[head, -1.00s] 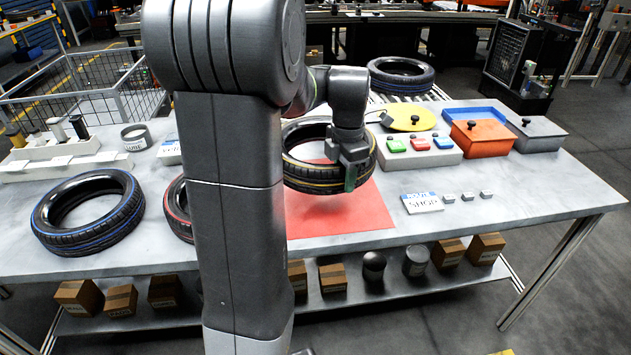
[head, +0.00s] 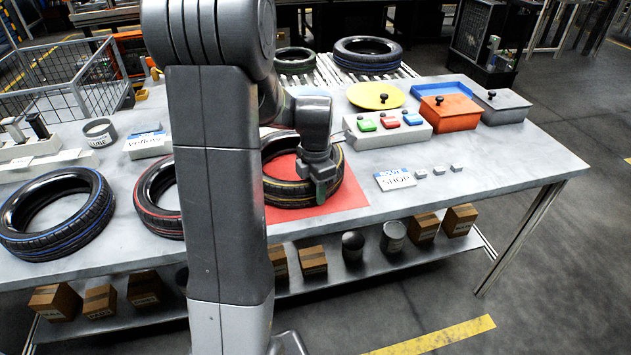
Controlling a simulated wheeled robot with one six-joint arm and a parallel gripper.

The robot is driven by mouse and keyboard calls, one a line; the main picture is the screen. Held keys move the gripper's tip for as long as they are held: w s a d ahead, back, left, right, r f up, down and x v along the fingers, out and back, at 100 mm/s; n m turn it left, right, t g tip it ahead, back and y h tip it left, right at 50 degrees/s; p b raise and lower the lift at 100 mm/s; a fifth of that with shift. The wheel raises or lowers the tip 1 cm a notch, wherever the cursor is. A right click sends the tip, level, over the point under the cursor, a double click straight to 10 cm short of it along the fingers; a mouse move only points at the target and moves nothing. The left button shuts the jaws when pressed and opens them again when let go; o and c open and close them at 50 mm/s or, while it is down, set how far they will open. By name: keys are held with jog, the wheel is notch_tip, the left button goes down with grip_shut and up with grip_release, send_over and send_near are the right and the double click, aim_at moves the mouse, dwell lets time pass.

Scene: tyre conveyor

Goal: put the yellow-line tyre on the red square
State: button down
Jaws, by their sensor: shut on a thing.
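The yellow-line tyre (head: 330,184) lies flat over the red square (head: 349,202), seemingly at its surface. Its left part is hidden behind my arm. My gripper (head: 321,190) is shut on the near right wall of the tyre, pointing down. The red square shows through the tyre's hole and along its right and front sides. I cannot tell whether the tyre fully touches the square.
A blue-line tyre (head: 88,222) and a red-line tyre (head: 150,205) lie at left. A button box (head: 395,137), a yellow disc (head: 362,95) and an orange box (head: 452,120) stand behind right. Two tyres sit on the rear rollers (head: 345,83). The right front table is mostly clear.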

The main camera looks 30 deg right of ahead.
jog(key=c, duration=0.9)
grip_release()
jog(key=shift+f, duration=0.1)
notch_tip(320, 180, up, 12)
jog(key=shift+r, duration=0.15)
